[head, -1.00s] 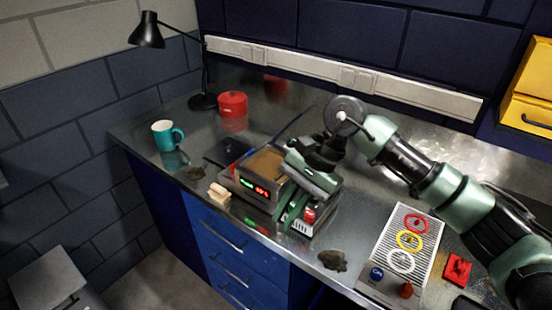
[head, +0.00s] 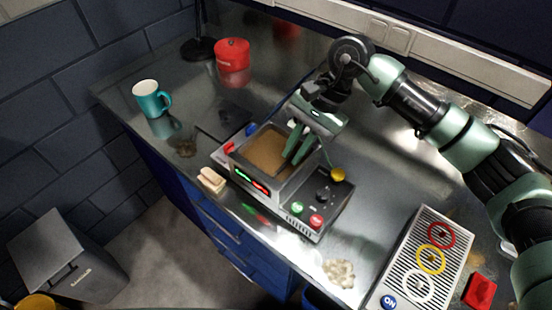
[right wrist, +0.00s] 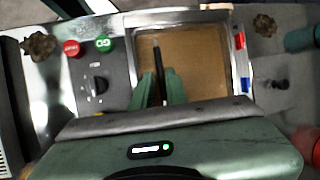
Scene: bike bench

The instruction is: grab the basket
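The bench machine (head: 285,190) has an open tank of brown liquid (head: 262,152), also seen in the right wrist view (right wrist: 200,62). I see no clear basket outline; a thin dark bar (right wrist: 157,55), possibly its handle, runs over the tank in the right wrist view. My right gripper (head: 292,155) points down over the tank's right side in the head view. Its green fingers (right wrist: 160,85) stand a little apart, with the bar between them; a narrow gap shows, and contact is hard to tell. The basket's lower part, if there, is hidden in the liquid. My left gripper is out of view.
A teal mug (head: 148,98), red pot (head: 232,54) and wooden block (head: 212,180) stand left. A ringed panel (head: 425,265) lies right.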

